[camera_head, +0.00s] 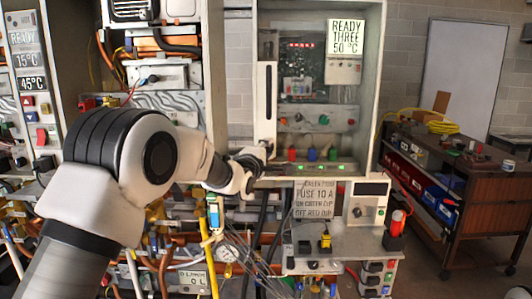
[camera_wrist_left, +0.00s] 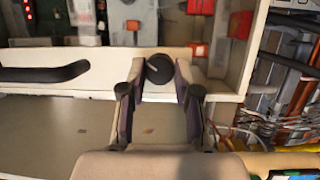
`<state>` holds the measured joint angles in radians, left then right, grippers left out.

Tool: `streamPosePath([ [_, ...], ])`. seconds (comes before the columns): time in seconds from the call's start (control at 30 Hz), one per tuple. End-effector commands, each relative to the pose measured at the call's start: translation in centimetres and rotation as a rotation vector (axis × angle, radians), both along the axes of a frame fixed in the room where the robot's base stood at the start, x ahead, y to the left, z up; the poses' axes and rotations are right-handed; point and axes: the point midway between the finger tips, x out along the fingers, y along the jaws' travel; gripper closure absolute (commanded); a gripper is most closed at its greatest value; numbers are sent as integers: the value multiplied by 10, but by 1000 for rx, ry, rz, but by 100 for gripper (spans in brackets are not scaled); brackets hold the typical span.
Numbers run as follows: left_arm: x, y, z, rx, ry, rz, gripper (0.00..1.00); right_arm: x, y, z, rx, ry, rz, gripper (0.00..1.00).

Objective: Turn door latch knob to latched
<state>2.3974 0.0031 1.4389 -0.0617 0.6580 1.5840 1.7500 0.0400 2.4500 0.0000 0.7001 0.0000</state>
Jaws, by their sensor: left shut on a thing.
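The door latch knob (camera_wrist_left: 159,67) is round and black with a pale mark on its face, seen in the left wrist view. It sits on a pale door edge strip, right of a long black handle (camera_wrist_left: 45,73). My left gripper (camera_wrist_left: 160,74) has its two fingers on either side of the knob, shut on it. In the head view my left gripper (camera_head: 259,158) is at the lower end of the narrow white cabinet door (camera_head: 264,90), and it hides the knob there. My right gripper is not in view.
The open grey cabinet (camera_head: 372,80) holds panels with lights and coloured buttons. Pipes and cables crowd the area below my left arm. A small white box with a dial (camera_head: 366,200) stands lower right. A brown workbench (camera_head: 480,190) is at far right, with clear floor before it.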

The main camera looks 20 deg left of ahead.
Motion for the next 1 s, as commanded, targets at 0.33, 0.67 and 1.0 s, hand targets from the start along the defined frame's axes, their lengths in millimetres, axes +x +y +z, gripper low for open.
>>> streamPosePath([
  [0.33, 0, -1, 3, 316, 91, -2, 100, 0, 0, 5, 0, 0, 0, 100],
  [0.67, 0, -2, 4, 612, 179, -3, 100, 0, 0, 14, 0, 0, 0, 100],
  [1.0, 0, -2, 5, 842, 247, -3, 100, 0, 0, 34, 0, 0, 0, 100],
])
